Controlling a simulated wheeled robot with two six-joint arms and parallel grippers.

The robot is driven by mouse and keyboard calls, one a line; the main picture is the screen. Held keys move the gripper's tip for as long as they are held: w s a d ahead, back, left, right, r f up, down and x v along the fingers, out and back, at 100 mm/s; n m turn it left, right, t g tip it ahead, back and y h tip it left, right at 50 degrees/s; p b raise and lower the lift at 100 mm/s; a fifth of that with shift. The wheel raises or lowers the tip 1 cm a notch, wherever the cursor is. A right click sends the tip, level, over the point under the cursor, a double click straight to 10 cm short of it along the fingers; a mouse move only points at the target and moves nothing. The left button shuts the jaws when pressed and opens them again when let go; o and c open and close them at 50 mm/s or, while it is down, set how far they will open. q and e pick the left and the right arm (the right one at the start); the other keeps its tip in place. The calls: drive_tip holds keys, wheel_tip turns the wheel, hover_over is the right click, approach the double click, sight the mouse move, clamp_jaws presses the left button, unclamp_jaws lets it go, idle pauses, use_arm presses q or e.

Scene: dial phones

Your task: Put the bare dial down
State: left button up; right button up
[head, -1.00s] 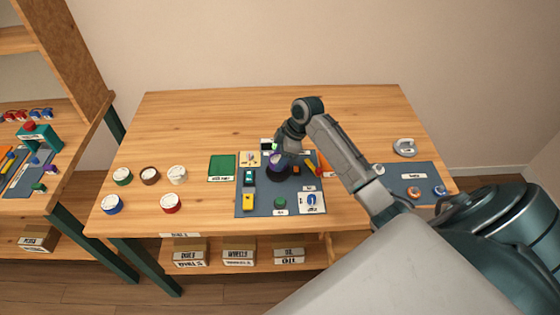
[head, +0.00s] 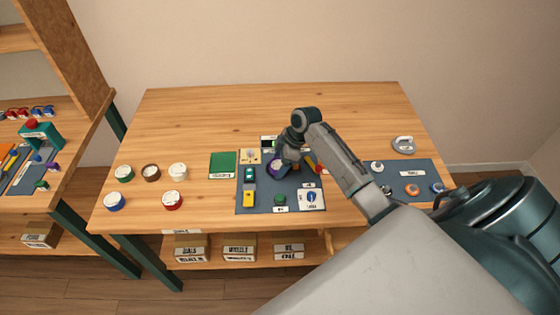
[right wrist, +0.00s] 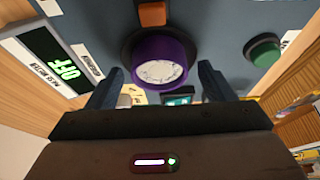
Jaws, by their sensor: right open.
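A purple dial (head: 273,168) with a rough whitish face sits at a dark round base on the blue-grey panel (head: 262,205) in the middle of the table. In the right wrist view the dial (right wrist: 160,70) shows large, with the dark base (right wrist: 135,45) around its far end. My right gripper (head: 287,163) is over the panel beside the dial. Its two fingers (right wrist: 160,85) are apart on either side of the dial, with gaps to it. Part of the base is hidden by the gripper in the head view. My left gripper is in neither view.
Small knobs lie on a second mat (head: 405,175) at the right. Several round tubs, one red-rimmed (head: 172,200), stand at the left. The table's back is clear.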

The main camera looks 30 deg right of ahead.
drive_tip(key=shift+r, duration=0.3)
drive_tip(key=b+v, duration=0.3)
drive_tip(key=v, duration=0.8)
drive_tip(key=shift+d+r, duration=0.15)
drive_tip(key=shift+r, duration=0.2)
drive_tip(key=shift+s, duration=0.1)
